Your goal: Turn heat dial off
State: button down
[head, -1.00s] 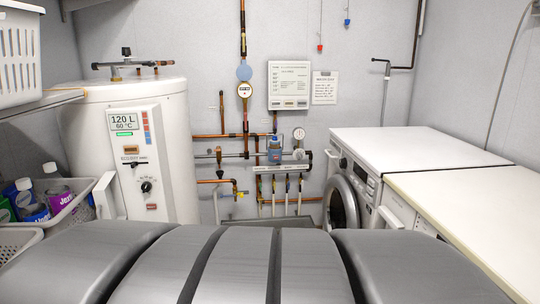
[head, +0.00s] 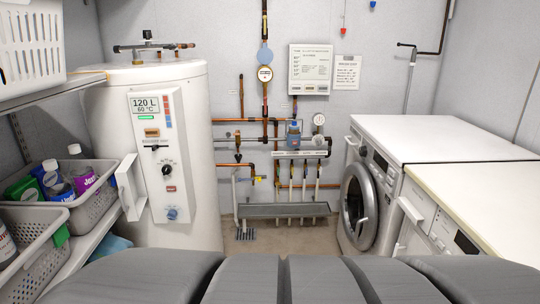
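A white cylindrical water heater (head: 105,150) stands at the left. A round black dial (head: 167,170) with a pale pointer mark sits mid-panel. A blue round knob (head: 172,214) sits near the panel's lower end. Which one is the heat dial I cannot tell from labels, as the small print is too small to read. My gripper is not in view.
A shelf at the left holds grey baskets (head: 98,212) of bottles beside the heater. A white flap-like part (head: 131,188) sticks out left of the panel. Copper pipes and a drain trough (head: 284,210) are behind. A washing machine (head: 362,203) stands right. Floor between is clear.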

aim_at(166, 169)
jog(key=i+j+u, duration=0.2)
jog(key=u, duration=0.25)
jog(key=i+j+u, duration=0.2)
jog(key=u, duration=0.25)
jog(key=i+j+u, duration=0.25)
jog(key=u, duration=0.15)
